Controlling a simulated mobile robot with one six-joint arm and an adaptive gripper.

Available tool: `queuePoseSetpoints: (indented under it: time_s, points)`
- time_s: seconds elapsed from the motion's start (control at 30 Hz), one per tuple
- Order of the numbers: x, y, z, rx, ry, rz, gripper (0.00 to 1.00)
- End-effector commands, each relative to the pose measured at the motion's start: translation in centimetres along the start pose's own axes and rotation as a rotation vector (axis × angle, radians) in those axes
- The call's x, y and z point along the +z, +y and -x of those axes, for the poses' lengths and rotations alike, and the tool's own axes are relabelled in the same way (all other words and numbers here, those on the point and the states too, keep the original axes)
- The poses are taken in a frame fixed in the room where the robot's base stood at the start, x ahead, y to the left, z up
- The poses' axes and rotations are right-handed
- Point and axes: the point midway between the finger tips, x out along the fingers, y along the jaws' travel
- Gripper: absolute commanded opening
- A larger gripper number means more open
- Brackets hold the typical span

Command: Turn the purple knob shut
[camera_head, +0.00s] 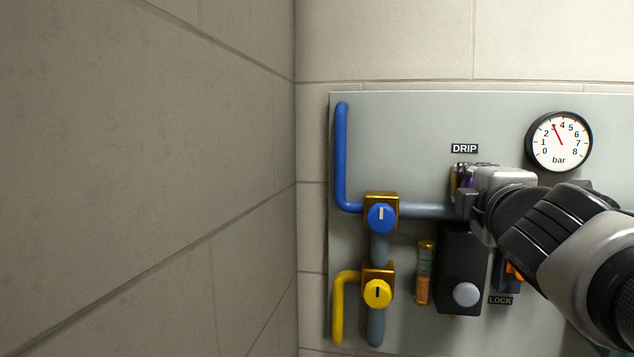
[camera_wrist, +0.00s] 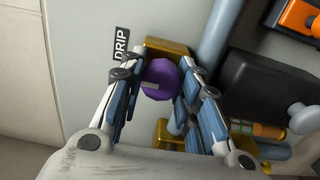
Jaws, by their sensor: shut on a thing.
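The purple knob (camera_wrist: 160,79) sits on a brass valve body (camera_wrist: 166,47) on the grey panel, beside the DRIP label (camera_wrist: 121,45). A pale mark shows on its face. My gripper (camera_wrist: 158,88) is shut on the knob, with a finger on each side of it in the wrist view. In the head view my gripper (camera_head: 468,188) is at the panel below the DRIP label.
A blue knob (camera_head: 381,218) and a yellow knob (camera_head: 377,293) are on brass valves to the left. A black box with a round grey button (camera_head: 466,294) is below my gripper. A pressure gauge (camera_head: 559,142) is at upper right. A side wall (camera_head: 150,190) stands at left.

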Motion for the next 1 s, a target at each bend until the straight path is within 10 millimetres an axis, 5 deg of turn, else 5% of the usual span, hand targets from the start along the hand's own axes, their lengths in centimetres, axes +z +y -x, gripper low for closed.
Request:
queuePoseSetpoints:
  time_s: [0.33, 0.37, 0.63, 1.0]
  points:
    - [-0.03, 0.10, 0.01, 0.002, 0.001, 0.003, 0.06]
    - [-0.03, 0.10, 0.01, 0.002, 0.001, 0.003, 0.32]
    - [-0.02, 0.06, 0.01, 0.001, 0.001, 0.002, 0.50]
    - [-0.01, 0.04, 0.01, 0.001, 0.000, -0.015, 0.51]
